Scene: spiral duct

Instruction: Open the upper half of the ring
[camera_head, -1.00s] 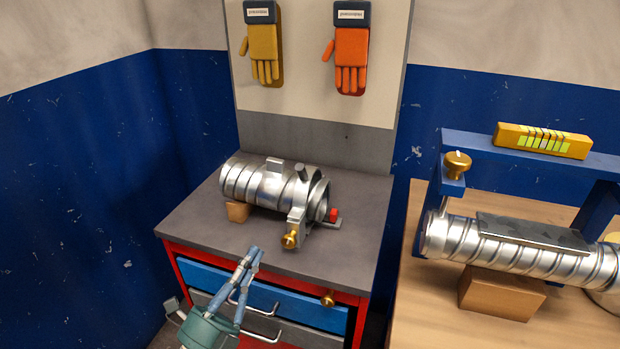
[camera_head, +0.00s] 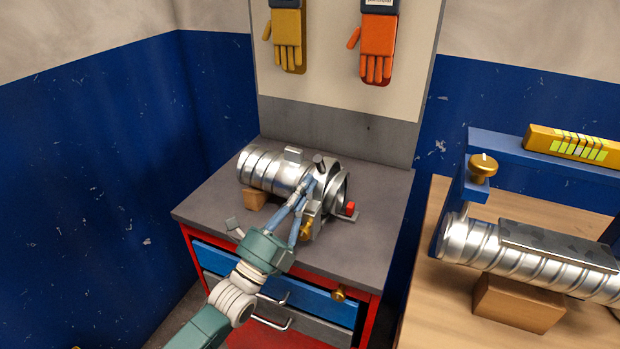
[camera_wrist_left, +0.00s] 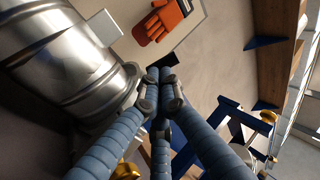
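The metal ring (camera_head: 341,187) sits around the right end of the silver spiral duct (camera_head: 257,171) on the grey bench top. A short dark peg (camera_head: 319,161) stands up at its top. A grey block with a brass knob (camera_head: 307,229) is at its front, partly hidden by my fingers. My left gripper (camera_head: 316,183) reaches up over the bench, its fingertips close to the front of the ring just below the peg. Its fingertips are together in the left wrist view (camera_wrist_left: 160,80), beside the duct (camera_wrist_left: 70,65), with nothing visible between them. Whether they touch the ring is unclear. My right gripper is out of view.
A wooden block (camera_head: 256,199) supports the duct. The bench's front and right top (camera_head: 385,220) are clear. A wooden table (camera_head: 425,310) with another duct (camera_head: 473,243) and blue frame stands right. Gloves hang behind.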

